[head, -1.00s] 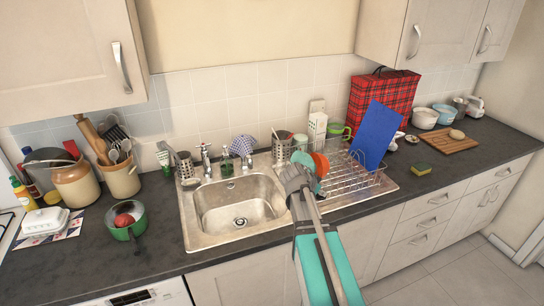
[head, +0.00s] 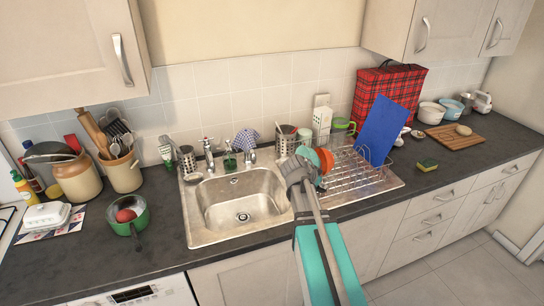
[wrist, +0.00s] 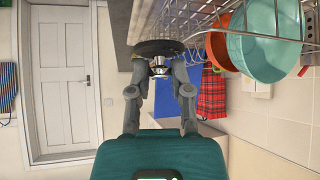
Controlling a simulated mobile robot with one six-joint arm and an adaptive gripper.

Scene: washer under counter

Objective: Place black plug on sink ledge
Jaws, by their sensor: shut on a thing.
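The black plug (wrist: 158,47) is a dark disc with a shiny metal part beneath it, seen in the wrist view. My gripper (wrist: 160,75) is shut on it, with a finger on either side of the metal part. In the head view my gripper (head: 303,176) is over the right side of the steel sink, between the bowl and the drainer; the plug is mostly hidden there. The sink ledge (head: 215,178) runs behind the bowl, below the taps. The bowl (head: 240,200) is empty, with its drain visible.
A wire dish rack (head: 360,172) with orange and teal bowls and a blue board (head: 384,130) stands close right of my gripper. Taps (head: 208,155), a soap bottle (head: 230,160) and cutlery holders line the back. A green pot (head: 128,215) is left of the sink.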

